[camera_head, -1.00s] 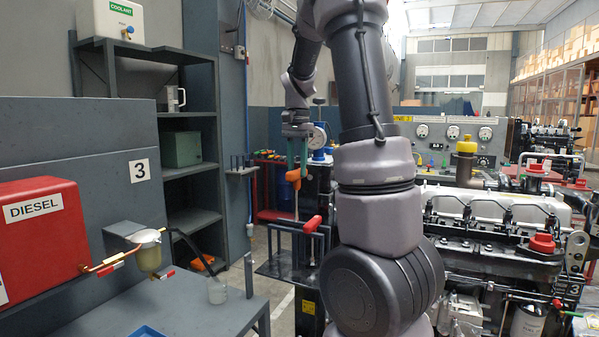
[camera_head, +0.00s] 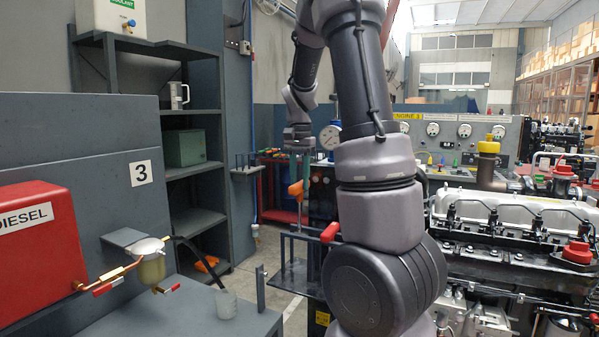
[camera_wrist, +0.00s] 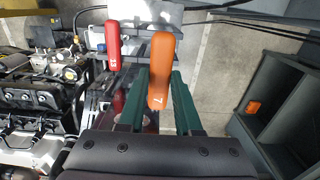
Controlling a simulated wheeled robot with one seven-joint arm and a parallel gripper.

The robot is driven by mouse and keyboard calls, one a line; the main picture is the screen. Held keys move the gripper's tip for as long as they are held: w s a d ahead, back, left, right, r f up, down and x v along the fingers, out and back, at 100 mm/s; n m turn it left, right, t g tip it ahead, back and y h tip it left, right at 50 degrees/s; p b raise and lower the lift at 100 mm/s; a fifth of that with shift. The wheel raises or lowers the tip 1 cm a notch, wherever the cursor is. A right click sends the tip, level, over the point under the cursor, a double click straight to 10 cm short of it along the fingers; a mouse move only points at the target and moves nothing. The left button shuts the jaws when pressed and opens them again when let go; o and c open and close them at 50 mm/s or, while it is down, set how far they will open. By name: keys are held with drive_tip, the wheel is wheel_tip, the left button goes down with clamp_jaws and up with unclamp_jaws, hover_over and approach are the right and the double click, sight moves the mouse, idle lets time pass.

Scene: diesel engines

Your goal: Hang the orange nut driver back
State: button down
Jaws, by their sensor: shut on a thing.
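The orange nut driver (camera_head: 296,190) is upright between the fingers of my gripper (camera_head: 300,172), its thin shaft pointing down. In the wrist view its orange handle (camera_wrist: 160,60), marked 7, lies between the two green fingers (camera_wrist: 158,88), which are shut on it. A red-handled driver (camera_head: 330,232) sits at the dark rack (camera_head: 290,238), lower and to the right of the orange one. The red handle (camera_wrist: 113,45), marked 13, also shows in the wrist view, left of the orange handle. The orange driver's tip is hard to make out against the rack.
A grey bench (camera_head: 190,310) with a small cup (camera_head: 226,304) and the red diesel tank (camera_head: 35,245) stand at left. Grey shelves (camera_head: 195,222) stand behind. The engine (camera_head: 510,215) fills the right. My arm hides part of the middle.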

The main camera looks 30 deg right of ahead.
sight(300, 200)
drive_tip(key=shift+f, duration=5.3)
drive_tip(key=shift+d+f, duration=0.1)
drive_tip(key=shift+f, duration=0.5)
drive_tip(key=shift+c, duration=0.8)
unclamp_jaws()
drive_tip(key=shift+r, duration=0.3)
drive_tip(key=shift+r, duration=1.45)
drive_tip(key=shift+r, duration=0.1)
